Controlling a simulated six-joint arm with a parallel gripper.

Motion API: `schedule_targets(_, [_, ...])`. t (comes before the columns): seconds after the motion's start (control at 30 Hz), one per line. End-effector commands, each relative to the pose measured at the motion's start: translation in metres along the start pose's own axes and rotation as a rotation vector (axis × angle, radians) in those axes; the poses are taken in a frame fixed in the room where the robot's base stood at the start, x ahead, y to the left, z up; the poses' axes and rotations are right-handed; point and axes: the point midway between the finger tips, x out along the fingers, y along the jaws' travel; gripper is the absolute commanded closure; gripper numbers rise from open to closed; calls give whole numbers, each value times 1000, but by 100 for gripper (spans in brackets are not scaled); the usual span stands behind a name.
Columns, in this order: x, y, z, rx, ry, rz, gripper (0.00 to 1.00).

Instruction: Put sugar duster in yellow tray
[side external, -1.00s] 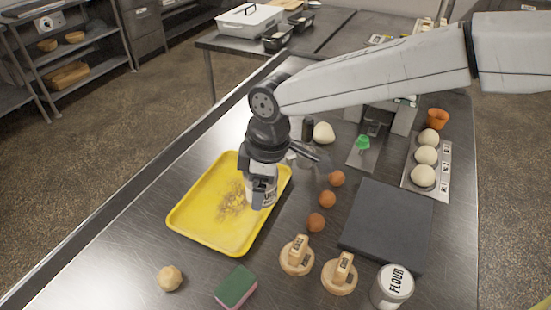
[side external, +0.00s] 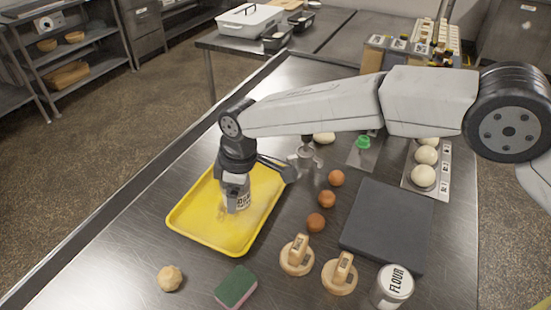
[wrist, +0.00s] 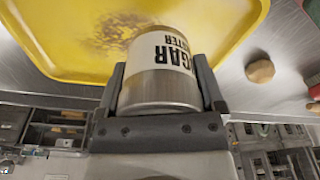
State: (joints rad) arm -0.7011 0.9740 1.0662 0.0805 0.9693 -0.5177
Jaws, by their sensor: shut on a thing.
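The sugar duster (side external: 243,201) is a white and metal can with black lettering; its label also shows in the wrist view (wrist: 165,50). My gripper (side external: 236,190) is shut on it, with one finger on each side of the can in the wrist view (wrist: 165,90). The yellow tray (side external: 207,237) lies on the steel table with a brown, crumb-like stain on its floor. The duster is upright over the middle of the tray. I cannot tell whether its base touches the tray floor.
A dough ball (side external: 170,279) and a green sponge (side external: 236,287) lie in front of the tray. Several brown eggs (side external: 327,199) lie to its right. Wooden stamps (side external: 297,256), a dark slab (side external: 387,222) and a flour can (side external: 392,287) stand farther right.

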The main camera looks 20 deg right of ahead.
Motion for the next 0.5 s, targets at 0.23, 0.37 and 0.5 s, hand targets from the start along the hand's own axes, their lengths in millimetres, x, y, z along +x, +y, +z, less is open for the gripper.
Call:
schedule_targets(0.23, [7,3,-3,0,0,0,78])
schedule_targets(0.37, [23,3,-1,1,-2,-1,78])
schedule_targets(0.5, [34,3,1,1,0,1,78])
